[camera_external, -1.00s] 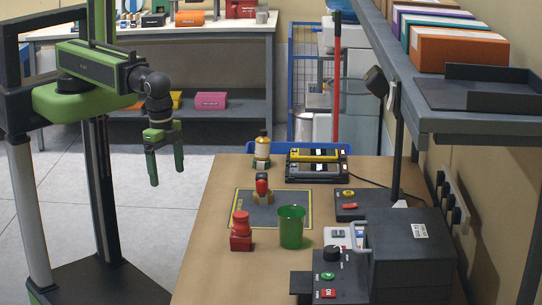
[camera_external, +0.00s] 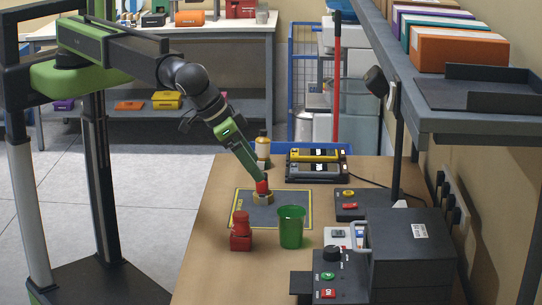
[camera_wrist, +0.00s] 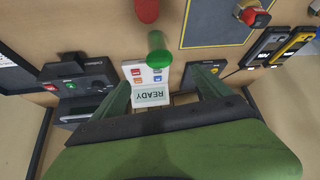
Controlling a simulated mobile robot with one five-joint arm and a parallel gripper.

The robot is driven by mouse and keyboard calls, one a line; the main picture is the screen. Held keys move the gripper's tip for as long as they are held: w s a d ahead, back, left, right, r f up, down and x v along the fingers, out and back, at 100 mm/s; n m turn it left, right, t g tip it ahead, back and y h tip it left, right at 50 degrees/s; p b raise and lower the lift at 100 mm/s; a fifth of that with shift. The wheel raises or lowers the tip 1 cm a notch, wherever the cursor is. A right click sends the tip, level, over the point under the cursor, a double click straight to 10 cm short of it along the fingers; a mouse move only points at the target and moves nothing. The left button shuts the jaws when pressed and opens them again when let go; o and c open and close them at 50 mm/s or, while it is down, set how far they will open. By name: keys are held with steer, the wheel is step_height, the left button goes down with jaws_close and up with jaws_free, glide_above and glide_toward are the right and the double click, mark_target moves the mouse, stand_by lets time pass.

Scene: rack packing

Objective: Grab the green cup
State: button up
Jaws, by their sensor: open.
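The green cup (camera_external: 291,227) stands upright on the wooden bench, right of a red stacked piece (camera_external: 241,232). In the wrist view the cup (camera_wrist: 157,48) is beyond my fingertips, just above the middle. My gripper (camera_external: 258,174) points down and to the right over the bench, behind the cup in the external view, with its fingers seen nearly edge-on. In the wrist view my gripper (camera_wrist: 163,88) has its two green fingers apart with nothing between them touching. The cup is clear of both fingers.
A dark mat with yellow border (camera_external: 237,200) holds a red-topped brass part (camera_external: 262,196). A bottle (camera_external: 263,150) and yellow-and-grey devices (camera_external: 316,163) stand behind. A black machine (camera_external: 412,250) with a control box (camera_external: 328,275) stands right of the cup. A shelf (camera_external: 450,122) overhangs the right side.

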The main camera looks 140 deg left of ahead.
steer(key=b, duration=1)
glide_toward(291, 215)
steer(key=w+f, duration=0.2)
steer(key=w, duration=0.1)
steer(key=shift+d+f, duration=0.2)
steer(key=shift+f, duration=0.1)
steer(key=shift+w+a+f, duration=0.2)
steer(key=shift+f, duration=0.05)
steer(key=shift+a+r, duration=0.1)
steer(key=b+x, duration=0.4)
steer(key=x, duration=0.1)
steer(key=shift+w, duration=0.15)
steer(key=shift+r, duration=0.1)
steer(key=shift+c, duration=0.2)
steer(key=c, duration=1.4)
steer(key=shift+o, duration=0.2)
step_height(291, 215, up, 10)
steer(key=p, duration=1)
